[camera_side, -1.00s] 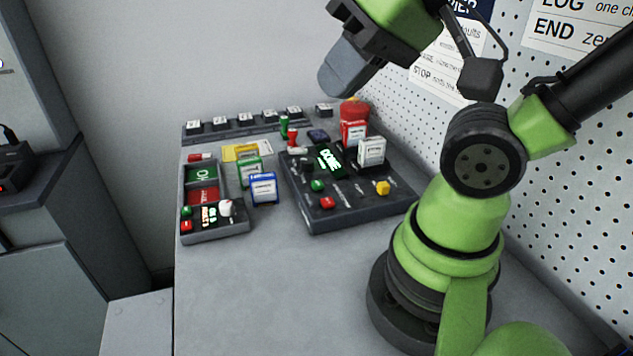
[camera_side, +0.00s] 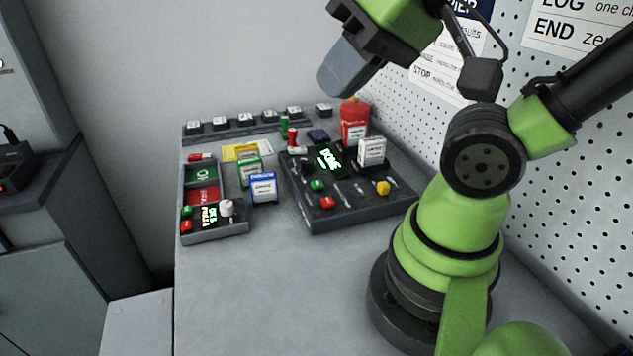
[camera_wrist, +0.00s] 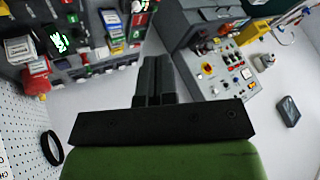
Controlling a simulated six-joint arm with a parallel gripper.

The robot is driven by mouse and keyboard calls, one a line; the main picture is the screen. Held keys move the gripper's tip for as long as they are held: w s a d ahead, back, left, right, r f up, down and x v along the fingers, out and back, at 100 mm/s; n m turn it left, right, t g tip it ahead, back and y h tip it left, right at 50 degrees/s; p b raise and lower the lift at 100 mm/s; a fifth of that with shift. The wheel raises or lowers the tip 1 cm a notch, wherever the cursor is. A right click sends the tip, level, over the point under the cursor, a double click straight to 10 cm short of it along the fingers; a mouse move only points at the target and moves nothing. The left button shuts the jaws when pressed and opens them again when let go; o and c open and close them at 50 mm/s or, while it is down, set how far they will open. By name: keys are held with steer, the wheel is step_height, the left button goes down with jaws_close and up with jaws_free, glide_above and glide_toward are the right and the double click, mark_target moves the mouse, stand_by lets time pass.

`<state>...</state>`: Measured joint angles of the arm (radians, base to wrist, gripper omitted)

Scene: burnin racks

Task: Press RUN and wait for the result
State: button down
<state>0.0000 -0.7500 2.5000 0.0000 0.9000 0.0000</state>
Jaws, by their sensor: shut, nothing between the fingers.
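A dark test panel (camera_side: 350,212) lies on the bench. It has a lit display (camera_side: 330,159) with bright text too small to read surely. A green button (camera_side: 317,186), a red button (camera_side: 327,203) and a yellow knob (camera_side: 383,188) are on it. I cannot read which button is RUN. A white labelled module (camera_side: 371,151) stands upright at the panel's right side. My gripper (camera_side: 338,84) is shut and empty, well above the panel and touching nothing. Its shut fingers also show in the wrist view (camera_wrist: 153,68).
Left of the panel, a grey tray (camera_side: 215,238) has green and red bays, small buttons and a lit display. Blue (camera_side: 264,189), green (camera_side: 250,171) and red (camera_side: 354,123) labelled modules stand nearby. A pegboard wall (camera_side: 590,160) is at right. The front bench is clear.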

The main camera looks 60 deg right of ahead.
steer(key=n+t+y, duration=0.1)
steer(key=n, duration=3.4)
glide_above(319, 182)
step_height(319, 182, down, 15)
steer(key=shift+d+f, duration=0.1)
steer(key=shift+f, duration=0.1)
steer(key=shift+f, duration=4.4)
